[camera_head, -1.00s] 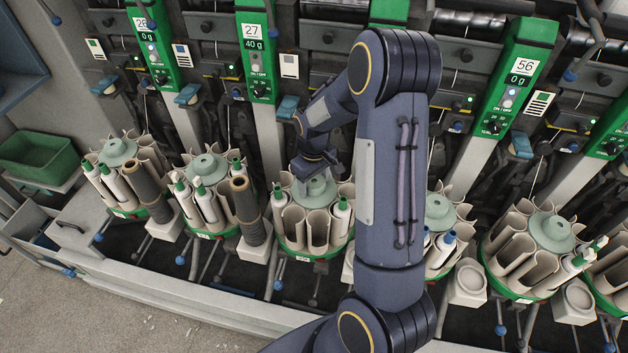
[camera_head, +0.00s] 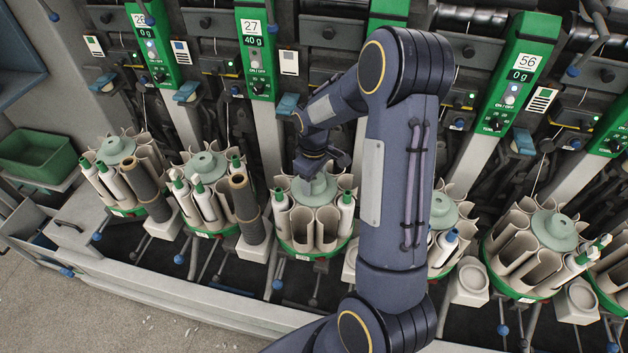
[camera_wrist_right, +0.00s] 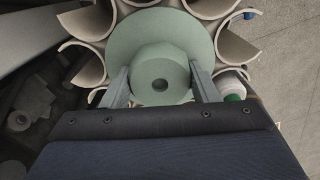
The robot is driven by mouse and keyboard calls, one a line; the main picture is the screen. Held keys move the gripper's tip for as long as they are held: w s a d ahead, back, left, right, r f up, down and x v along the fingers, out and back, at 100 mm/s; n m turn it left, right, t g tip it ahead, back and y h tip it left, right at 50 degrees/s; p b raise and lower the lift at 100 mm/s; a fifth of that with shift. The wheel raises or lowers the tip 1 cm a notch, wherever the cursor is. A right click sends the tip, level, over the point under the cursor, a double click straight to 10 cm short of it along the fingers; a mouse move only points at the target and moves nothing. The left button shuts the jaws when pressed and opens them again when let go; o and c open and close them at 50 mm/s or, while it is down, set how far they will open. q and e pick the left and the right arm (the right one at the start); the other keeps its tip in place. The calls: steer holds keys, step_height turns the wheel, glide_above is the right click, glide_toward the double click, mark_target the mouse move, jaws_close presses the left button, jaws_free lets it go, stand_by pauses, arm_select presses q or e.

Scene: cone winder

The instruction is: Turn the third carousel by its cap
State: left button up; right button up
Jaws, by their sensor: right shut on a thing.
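The third carousel (camera_head: 314,243) stands mid-picture in the head view, a ring of cream half-tube pockets on a green base. Two white tubes with green tips stand in its pockets, one on each side. Its pale green cap (camera_wrist_right: 161,74) shows in the wrist view as a wide disc with a round knob and a centre hole. My right gripper (camera_head: 314,183) reaches down onto the cap from above. In the wrist view its two fingers (camera_wrist_right: 162,90) are on either side of the knob, shut on it. My arm hides part of the cap in the head view. My left gripper is not seen.
Carousels with similar caps stand close on both sides (camera_head: 205,190) (camera_head: 538,250). A dark brown tube (camera_head: 245,210) stands on the left neighbour's side. Green machine heads (camera_head: 257,50) rise behind.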

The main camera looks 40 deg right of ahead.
steer(key=n, duration=0.3)
steer(key=shift+b, duration=0.4)
steer(key=n, duration=0.3)
steer(key=shift+n, duration=0.3)
steer(key=n, duration=0.3)
steer(key=shift+r+n, duration=0.1)
steer(key=shift+n, duration=1.6)
steer(key=o, duration=1.4)
